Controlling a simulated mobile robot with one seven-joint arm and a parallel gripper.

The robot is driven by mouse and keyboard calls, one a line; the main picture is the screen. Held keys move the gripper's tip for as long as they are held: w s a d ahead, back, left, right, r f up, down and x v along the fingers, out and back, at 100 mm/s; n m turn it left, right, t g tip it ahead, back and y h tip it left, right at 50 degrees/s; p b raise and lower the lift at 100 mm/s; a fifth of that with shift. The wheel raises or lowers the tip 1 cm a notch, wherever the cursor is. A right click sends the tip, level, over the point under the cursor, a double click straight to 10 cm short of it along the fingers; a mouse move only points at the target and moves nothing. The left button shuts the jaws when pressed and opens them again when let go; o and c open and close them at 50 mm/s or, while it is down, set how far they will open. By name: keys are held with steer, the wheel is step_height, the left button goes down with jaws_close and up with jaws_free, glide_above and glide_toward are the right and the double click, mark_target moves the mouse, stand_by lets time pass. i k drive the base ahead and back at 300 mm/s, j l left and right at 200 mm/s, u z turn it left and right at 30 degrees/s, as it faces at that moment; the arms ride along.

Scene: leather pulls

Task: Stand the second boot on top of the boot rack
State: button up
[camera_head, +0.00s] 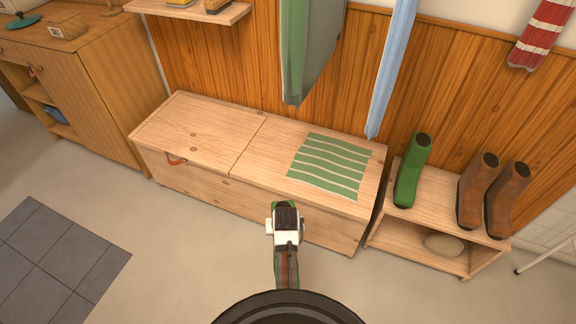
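The boot rack (440,205) is a low wooden unit at the right, against the panelled wall. One green boot (409,178) stands upright at the left end of its top. My gripper (286,214) is in front of the bench, left of the rack and apart from it. A small patch of green (277,205) shows at the gripper's far end. It could be part of a second green boot, but the gripper hides most of it. The fingertips are hidden, so I cannot see whether they are open or shut on it.
Two brown boots (476,191) (506,200) stand at the rack's right end, with bare top between them and the green boot. A rounded beige object (445,245) lies on the lower shelf. A bench (215,140) with a striped green cloth (330,165) stands left of the rack.

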mark_target(432, 193)
steer(key=z, duration=1.4)
steer(key=i+j, duration=0.1)
steer(key=j, duration=0.25)
steer(key=i+j+z, duration=0.1)
steer(key=j, duration=0.25)
